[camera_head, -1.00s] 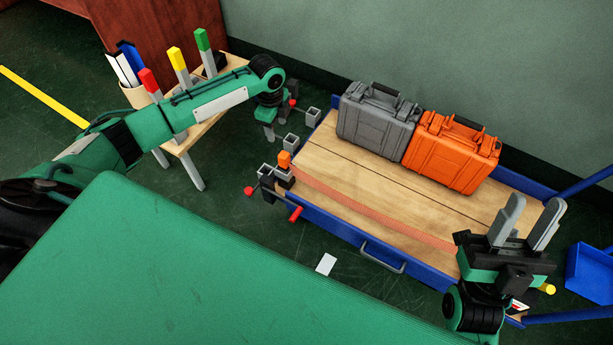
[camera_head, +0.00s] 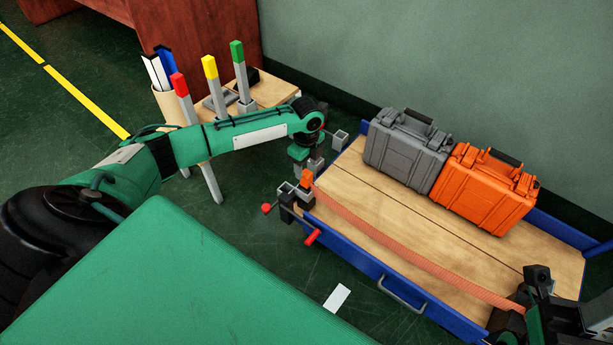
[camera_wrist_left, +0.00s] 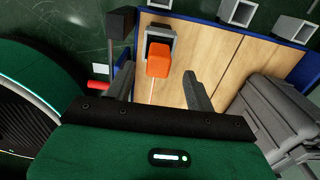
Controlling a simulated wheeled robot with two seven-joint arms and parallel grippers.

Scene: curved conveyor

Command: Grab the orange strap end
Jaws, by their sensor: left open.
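The orange strap end (camera_head: 307,178) stands up at a grey square holder on the cart's near left corner. The long orange strap (camera_head: 400,246) runs from there along the cart's front side to the right. In the left wrist view the strap end (camera_wrist_left: 158,61) lies between the two open fingers of my left gripper (camera_wrist_left: 158,72), with gaps on both sides. In the head view my left gripper (camera_head: 303,160) is just behind and above it, fingertips partly hidden. My right gripper (camera_head: 560,312) is at the bottom right, its fingers not clear.
A grey case (camera_head: 408,152) and an orange case (camera_head: 485,190) stand at the back of the blue-edged wooden cart (camera_head: 370,210). A small table (camera_head: 270,92) with red, yellow and green posts is behind my left arm. Red-knobbed clamps (camera_head: 312,237) stick out near the strap end.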

